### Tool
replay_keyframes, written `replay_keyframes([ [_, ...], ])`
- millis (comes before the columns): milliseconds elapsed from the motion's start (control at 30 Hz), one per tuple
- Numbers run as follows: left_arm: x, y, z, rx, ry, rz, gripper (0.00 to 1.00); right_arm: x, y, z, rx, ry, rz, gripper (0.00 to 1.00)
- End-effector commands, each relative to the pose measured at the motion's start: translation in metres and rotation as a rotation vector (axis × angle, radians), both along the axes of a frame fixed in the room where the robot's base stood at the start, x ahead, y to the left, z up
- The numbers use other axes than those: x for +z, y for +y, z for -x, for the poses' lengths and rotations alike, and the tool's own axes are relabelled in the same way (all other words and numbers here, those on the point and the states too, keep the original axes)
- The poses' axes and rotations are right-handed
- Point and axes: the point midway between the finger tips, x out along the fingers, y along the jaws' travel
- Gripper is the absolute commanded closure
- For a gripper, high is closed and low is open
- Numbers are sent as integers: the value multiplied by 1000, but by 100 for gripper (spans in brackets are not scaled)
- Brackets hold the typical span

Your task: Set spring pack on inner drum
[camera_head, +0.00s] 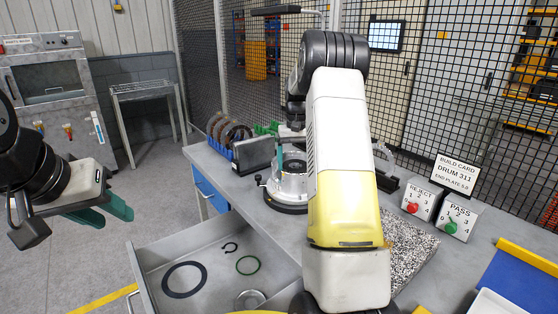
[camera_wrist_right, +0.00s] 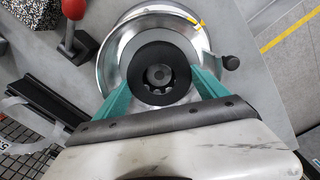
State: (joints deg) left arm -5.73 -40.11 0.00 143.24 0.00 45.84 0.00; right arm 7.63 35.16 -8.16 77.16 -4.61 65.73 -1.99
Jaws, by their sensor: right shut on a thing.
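In the right wrist view, my right gripper (camera_wrist_right: 160,82) has its two teal fingers shut on a dark ring-shaped part (camera_wrist_right: 139,50), which looks like the spring pack. The ring sits over the middle of a round silver drum fixture (camera_wrist_right: 113,50). A toothed grey centre shows through its hole. I cannot tell whether the ring touches the drum below. In the head view, the fixture (camera_head: 289,187) stands on the bench, partly hidden by my right arm, which also hides most of that gripper. My left gripper (camera_head: 104,209) is open and empty above the floor at left.
An open drawer (camera_head: 165,255) holds a large black ring, a green ring and a small clip. A blue rack (camera_head: 225,150) of discs stands behind the fixture. REJECT (camera_head: 419,200) and PASS (camera_head: 457,218) button boxes are at right. A red-knobbed lever (camera_wrist_right: 75,35) stands near the drum.

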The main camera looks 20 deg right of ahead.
Motion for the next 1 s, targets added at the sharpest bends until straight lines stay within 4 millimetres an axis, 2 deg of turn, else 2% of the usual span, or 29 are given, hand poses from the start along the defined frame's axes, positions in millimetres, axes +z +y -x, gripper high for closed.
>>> replay_keyframes([
  [67, 0, 0, 0, 0, 0, 0, 64, -2, 0, 0, 0, 0, 0, 64],
  [100, 0, 0, 0, 0, 0, 0, 64, -2, 0, 0, 0, 0, 0, 14],
  [133, 0, 0, 0, 0, 0, 0, 64, -1, 0, 0, 0, 0, 0, 8],
  [467, 0, 0, 0, 0, 0, 0, 64, 0, 0, 0, 0, 0, 0, 8],
  [1000, 0, 0, 0, 0, 0, 0, 64, 41, 0, 0, 0, -2, 0, 8],
])
